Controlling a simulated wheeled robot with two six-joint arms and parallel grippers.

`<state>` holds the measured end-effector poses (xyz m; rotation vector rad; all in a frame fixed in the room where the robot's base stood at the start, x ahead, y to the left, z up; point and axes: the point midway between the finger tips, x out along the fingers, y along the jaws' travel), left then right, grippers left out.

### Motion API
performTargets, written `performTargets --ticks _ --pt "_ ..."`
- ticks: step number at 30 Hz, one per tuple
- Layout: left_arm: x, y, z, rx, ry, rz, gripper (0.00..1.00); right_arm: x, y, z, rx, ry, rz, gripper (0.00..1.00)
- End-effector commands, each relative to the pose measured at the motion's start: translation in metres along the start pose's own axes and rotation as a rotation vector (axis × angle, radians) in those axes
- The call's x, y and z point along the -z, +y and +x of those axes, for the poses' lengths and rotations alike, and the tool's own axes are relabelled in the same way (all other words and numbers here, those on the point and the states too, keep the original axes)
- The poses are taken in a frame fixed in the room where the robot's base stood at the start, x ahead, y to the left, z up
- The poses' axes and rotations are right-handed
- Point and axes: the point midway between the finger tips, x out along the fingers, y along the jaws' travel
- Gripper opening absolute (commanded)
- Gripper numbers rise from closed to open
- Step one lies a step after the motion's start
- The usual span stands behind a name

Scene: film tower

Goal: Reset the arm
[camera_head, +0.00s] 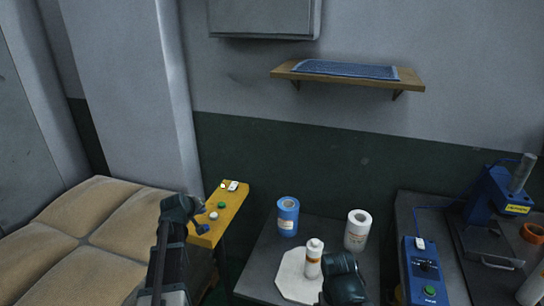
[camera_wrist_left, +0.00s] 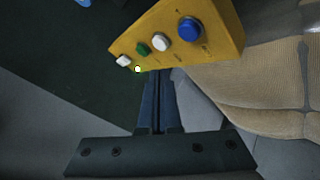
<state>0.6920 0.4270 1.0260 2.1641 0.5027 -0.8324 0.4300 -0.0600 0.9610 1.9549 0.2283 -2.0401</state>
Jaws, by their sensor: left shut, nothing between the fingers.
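My left gripper (camera_head: 197,212) is beside the yellow button panel (camera_head: 233,206), at its left edge in the head view. In the left wrist view its two dark blue fingers (camera_wrist_left: 159,78) are shut together with nothing between them. They point at the near edge of the yellow panel (camera_wrist_left: 219,38), which carries a blue button (camera_wrist_left: 189,28), a white button (camera_wrist_left: 161,41), a green button (camera_wrist_left: 143,49) and a white switch (camera_wrist_left: 124,61). I cannot tell whether the fingertips touch the panel. Part of my right arm (camera_head: 345,282) shows at the bottom; its jaws do not show.
Tan padded sacks (camera_head: 88,210) lie at left. A blue roll (camera_head: 288,215), a white roll (camera_head: 357,230) and a white bottle (camera_head: 314,257) stand on the dark table (camera_head: 262,262). A blue control box (camera_head: 425,268) and a blue press (camera_head: 490,195) are at right. A wooden shelf (camera_head: 405,78) is above.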

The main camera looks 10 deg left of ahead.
Motion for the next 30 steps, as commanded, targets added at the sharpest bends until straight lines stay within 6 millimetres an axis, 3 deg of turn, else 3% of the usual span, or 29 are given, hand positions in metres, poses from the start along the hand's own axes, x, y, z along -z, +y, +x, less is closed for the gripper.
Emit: performTargets --ticks 2,5,8,12,18,21,24,30 --pt "-0.010 0.005 0.000 0.001 -0.017 0.019 0.00 0.000 0.000 0.000 0.000 0.000 0.000 1.00" --pt "-0.046 0.023 -0.002 0.007 -0.082 0.093 0.00 0.000 0.000 0.000 0.000 0.000 0.000 1.00" --pt "-0.106 0.047 -0.010 0.024 -0.192 0.225 0.00 0.000 0.000 0.000 0.000 0.000 0.000 1.00" --pt "-0.205 0.073 -0.035 0.060 -0.374 0.460 0.00 0.000 0.000 0.000 0.000 0.000 0.000 1.00" --pt "-0.326 0.078 -0.093 0.133 -0.610 0.815 0.00 0.000 0.000 0.000 0.000 0.000 0.000 1.00" --pt "-0.367 0.070 -0.122 0.173 -0.699 0.964 0.00 0.000 0.000 0.000 0.000 0.000 0.000 1.00" --pt "-0.394 0.062 -0.146 0.206 -0.764 1.080 0.00 0.000 0.000 0.000 0.000 0.000 0.000 1.00" --pt "-0.416 0.052 -0.171 0.248 -0.827 1.199 0.00 0.000 0.000 0.000 0.000 0.000 0.000 1.00"
